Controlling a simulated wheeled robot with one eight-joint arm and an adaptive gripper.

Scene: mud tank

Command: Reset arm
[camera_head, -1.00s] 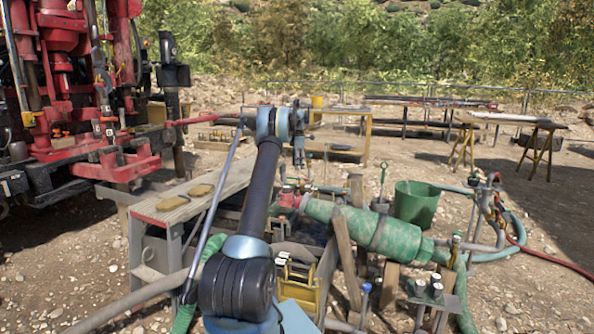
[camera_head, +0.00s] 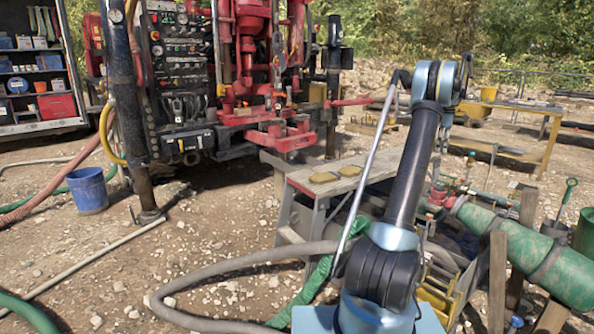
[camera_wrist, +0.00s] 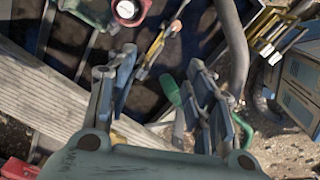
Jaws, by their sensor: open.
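My arm stands raised at the right of the head view, and its end is over the dark tank area beside the wooden bench. My gripper (camera_wrist: 162,62) is open in the wrist view, with its two blue-grey fingers apart. Nothing is held between them. A green handle (camera_wrist: 171,91) shows below, between the fingers, apart from them as far as I can tell. In the head view my gripper (camera_head: 446,128) hangs small behind the arm's end, partly hidden.
The bench (camera_head: 372,172) carries two tan pads. A green cylinder (camera_head: 527,252) and wooden posts stand right of the arm. The red drilling rig (camera_head: 250,70) is behind left. A blue bucket (camera_head: 88,190) and hoses lie left. Gravel at centre left is mostly open.

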